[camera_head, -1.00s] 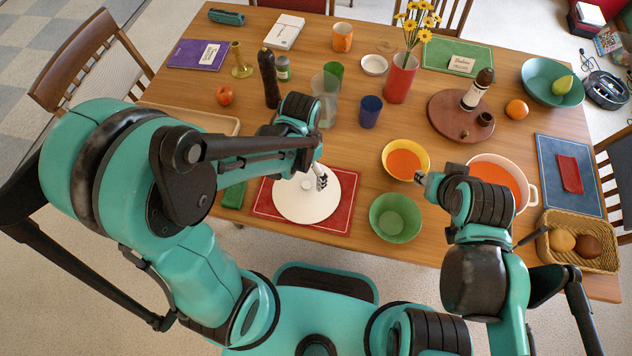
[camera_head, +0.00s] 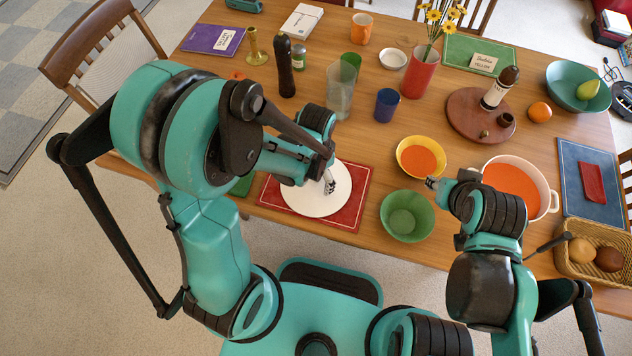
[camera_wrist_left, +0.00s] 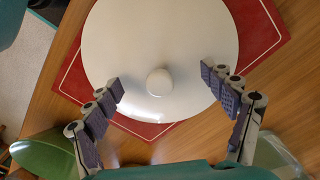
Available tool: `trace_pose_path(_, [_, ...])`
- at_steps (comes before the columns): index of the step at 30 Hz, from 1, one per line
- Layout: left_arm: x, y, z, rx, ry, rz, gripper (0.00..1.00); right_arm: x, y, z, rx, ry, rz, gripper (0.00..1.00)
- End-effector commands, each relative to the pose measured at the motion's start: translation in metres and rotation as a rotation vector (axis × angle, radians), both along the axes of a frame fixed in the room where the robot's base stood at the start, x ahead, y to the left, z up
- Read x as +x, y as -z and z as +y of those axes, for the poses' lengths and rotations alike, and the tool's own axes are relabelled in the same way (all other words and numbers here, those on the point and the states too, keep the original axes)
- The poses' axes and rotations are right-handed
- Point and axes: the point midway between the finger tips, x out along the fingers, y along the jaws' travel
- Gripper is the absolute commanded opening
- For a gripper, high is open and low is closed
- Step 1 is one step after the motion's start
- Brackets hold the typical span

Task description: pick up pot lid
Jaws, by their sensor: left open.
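The white pot lid (camera_head: 317,196) lies on the red placemat (camera_head: 353,213) near the table's front edge. In the left wrist view the lid (camera_wrist_left: 160,45) fills the upper middle, with its round white knob (camera_wrist_left: 159,82) near the centre. My left gripper (camera_wrist_left: 172,100) is open over the lid, one finger on each side of the knob and apart from it. In the head view my left gripper (camera_head: 329,184) is over the lid and hides its knob. My right gripper (camera_head: 432,184) is between the green bowl and the pot; its jaws are too small to judge.
A green bowl (camera_head: 407,216) stands right of the placemat, and a yellow bowl (camera_head: 420,157) is behind it. A white pot (camera_head: 545,190) with orange contents stands farther right. A clear glass (camera_head: 340,95) and a blue cup (camera_head: 386,105) stand behind the lid.

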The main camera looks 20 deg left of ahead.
Motion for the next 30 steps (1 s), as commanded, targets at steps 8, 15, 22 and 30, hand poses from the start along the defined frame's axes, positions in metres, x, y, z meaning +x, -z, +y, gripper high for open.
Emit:
trace_pose_path(8, [-0.0002, 0.0004, 0.0, 0.0, 0.0, 0.0, 0.01, 0.0, 0.0004, 0.0, 0.0, 0.0, 0.0, 0.35])
trace_pose_path(15, [-0.0006, 0.0019, 0.0006, 0.001, 0.0, 0.0, 0.0, 0.0, 0.0012, 0.0, 0.0, 0.0, 0.0, 0.35])
trace_pose_path(22, [-0.0009, 0.0029, 0.0008, 0.002, -0.001, 0.001, 0.0, 0.0, 0.002, 0.0, 0.0, 0.0, 0.0, 0.35])
trace_pose_path(30, [-0.0011, -0.0027, 0.0007, 0.002, -0.001, 0.001, 0.0, 0.0, -0.0014, 0.0, 0.0, 0.0, 0.0, 0.35])
